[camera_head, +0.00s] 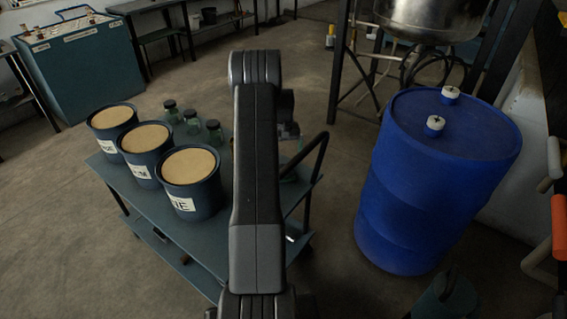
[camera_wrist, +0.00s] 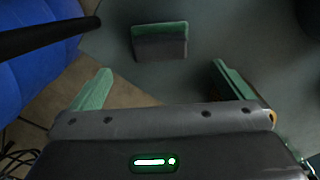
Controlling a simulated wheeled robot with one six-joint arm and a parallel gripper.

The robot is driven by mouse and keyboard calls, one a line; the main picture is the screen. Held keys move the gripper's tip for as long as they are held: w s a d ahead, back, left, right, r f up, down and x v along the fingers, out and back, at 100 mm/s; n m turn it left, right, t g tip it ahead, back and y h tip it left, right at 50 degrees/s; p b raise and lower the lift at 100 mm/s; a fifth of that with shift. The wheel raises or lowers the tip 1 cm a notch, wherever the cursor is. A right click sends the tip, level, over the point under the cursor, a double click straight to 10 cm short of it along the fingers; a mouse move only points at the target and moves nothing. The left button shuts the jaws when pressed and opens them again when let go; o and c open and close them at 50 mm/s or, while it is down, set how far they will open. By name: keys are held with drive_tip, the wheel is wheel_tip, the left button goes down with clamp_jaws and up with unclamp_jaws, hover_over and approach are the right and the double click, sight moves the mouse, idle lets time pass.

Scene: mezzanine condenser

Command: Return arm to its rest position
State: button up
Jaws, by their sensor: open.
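My gripper (camera_wrist: 162,68) is open and empty in the wrist view, its two green fingers spread wide apart. A small grey block with a green edge (camera_wrist: 160,42) lies on the cart top beyond the fingertips, apart from them. My own dark arm stands upright in the middle of the head view and hides the right part of the cart and most of the gripper. The cart (camera_head: 204,228) is teal with a black handle at its right end.
Three tubs of tan material (camera_head: 190,178) and several dark-capped jars (camera_head: 192,122) stand on the cart. A blue drum (camera_head: 425,190) stands right of the cart, with two white-and-blue caps on top. A steel vessel (camera_head: 425,18) is behind it. Open floor lies left and behind.

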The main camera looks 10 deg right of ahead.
wheel_tip(320, 180, up, 4)
drive_tip(key=shift+f, duration=0.2)
wheel_tip(320, 180, down, 14)
drive_tip(key=shift+r+p, duration=0.1)
drive_tip(key=shift+p, duration=0.6)
drive_tip(key=shift+r, duration=0.25)
drive_tip(key=shift+f, duration=0.15)
